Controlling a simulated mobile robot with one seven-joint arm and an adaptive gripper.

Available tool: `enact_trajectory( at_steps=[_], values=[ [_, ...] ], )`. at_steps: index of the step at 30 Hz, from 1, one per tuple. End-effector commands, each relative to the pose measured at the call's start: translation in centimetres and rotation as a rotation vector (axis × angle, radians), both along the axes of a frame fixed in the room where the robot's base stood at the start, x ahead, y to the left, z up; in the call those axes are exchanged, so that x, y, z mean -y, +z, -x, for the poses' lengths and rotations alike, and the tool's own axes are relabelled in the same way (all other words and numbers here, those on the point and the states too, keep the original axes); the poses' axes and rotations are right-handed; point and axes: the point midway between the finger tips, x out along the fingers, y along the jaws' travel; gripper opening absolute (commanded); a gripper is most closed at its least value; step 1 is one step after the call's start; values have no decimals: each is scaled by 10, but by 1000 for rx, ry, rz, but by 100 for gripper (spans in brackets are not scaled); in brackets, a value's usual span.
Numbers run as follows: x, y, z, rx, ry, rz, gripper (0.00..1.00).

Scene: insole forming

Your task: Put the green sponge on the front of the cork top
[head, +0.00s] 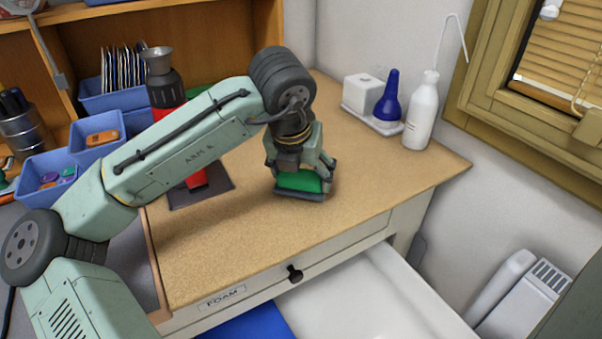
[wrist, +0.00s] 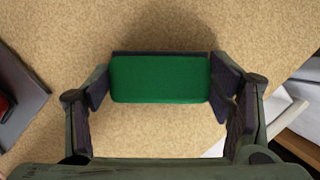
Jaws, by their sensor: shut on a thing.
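The green sponge (head: 300,182) is a green block with a dark layer along its edge. My gripper (head: 300,186) is shut on it, and the sponge shows between the two fingers in the wrist view (wrist: 160,79). The sponge is over the cork top (head: 265,235), right of its middle. Whether the sponge touches the cork or hangs just above it, I cannot tell. The cork top also fills most of the wrist view (wrist: 130,30).
A red and black device (head: 165,90) stands on a dark plate (head: 215,190) to the left. A white bottle (head: 422,115) and a tray (head: 372,120) with a blue bottle (head: 389,98) stand at the back right. The front cork is clear.

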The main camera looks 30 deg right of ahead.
Motion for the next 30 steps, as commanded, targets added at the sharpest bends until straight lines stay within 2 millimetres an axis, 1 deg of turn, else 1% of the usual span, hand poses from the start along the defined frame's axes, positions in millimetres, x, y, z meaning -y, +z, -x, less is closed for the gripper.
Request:
enact_trajectory(
  at_steps=[4,13,14,22,30],
  values=[
    [0,-11,0,1,1,0,39],
    [0,-14,0,0,1,1,39],
    [0,-13,0,0,1,1,76],
    [0,-12,0,1,1,0,94],
    [0,-12,0,1,1,0,94]
  ],
)
